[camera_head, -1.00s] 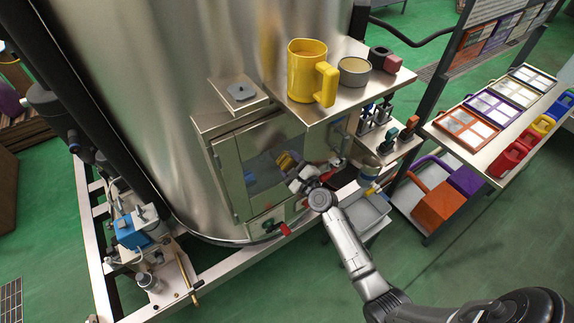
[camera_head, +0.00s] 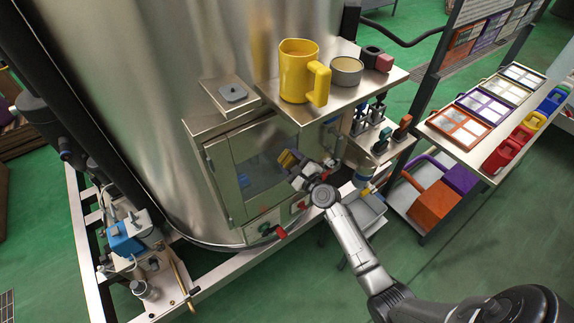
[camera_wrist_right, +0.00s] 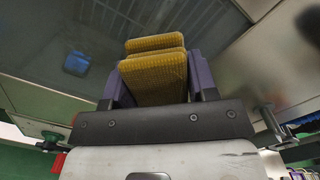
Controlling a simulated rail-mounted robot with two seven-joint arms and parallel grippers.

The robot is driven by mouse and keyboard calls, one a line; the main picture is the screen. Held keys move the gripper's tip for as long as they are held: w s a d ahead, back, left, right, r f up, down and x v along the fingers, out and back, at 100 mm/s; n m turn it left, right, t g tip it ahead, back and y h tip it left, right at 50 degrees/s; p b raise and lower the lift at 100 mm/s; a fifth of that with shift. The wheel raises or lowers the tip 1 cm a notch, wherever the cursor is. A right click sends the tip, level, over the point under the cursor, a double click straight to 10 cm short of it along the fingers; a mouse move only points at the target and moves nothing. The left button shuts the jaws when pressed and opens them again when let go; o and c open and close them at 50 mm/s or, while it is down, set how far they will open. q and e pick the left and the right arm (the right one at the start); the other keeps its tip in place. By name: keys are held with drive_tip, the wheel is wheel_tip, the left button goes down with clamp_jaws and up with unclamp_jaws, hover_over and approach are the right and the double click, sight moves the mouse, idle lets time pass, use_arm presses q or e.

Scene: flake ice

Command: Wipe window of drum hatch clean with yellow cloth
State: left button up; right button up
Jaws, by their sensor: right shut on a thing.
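The drum hatch (camera_head: 226,182) is a square metal door with a dark glass window (camera_head: 258,162), low on the drum's front in the head view. My right gripper (camera_head: 294,163) is shut on the yellow cloth (camera_head: 287,158), in front of the window's right part. In the wrist view the folded, ribbed yellow cloth (camera_wrist_right: 153,78) sits between the purple-grey fingers (camera_wrist_right: 155,88), with the dark glass (camera_wrist_right: 105,32) beyond it. I cannot tell whether the cloth touches the glass. My left gripper is not in view.
A metal shelf (camera_head: 345,98) juts out above the hatch, with a yellow jug (camera_head: 298,72) and a round tin (camera_head: 346,71) on it. A tool rack (camera_head: 372,130) stands right of the hatch.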

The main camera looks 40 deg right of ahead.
idle(0.3)
drive_tip(key=shift+f, duration=0.15)
drive_tip(key=f+b, duration=0.1)
drive_tip(key=b, duration=0.1)
drive_tip(key=f+b, duration=0.1)
drive_tip(key=f, duration=0.1)
drive_tip(key=shift+s+d+f+b, duration=0.1)
drive_tip(key=shift+d+f+b, duration=0.2)
drive_tip(key=shift+d+b, duration=0.05)
drive_tip(key=shift+r+p, duration=0.3)
drive_tip(key=shift+r, duration=0.05)
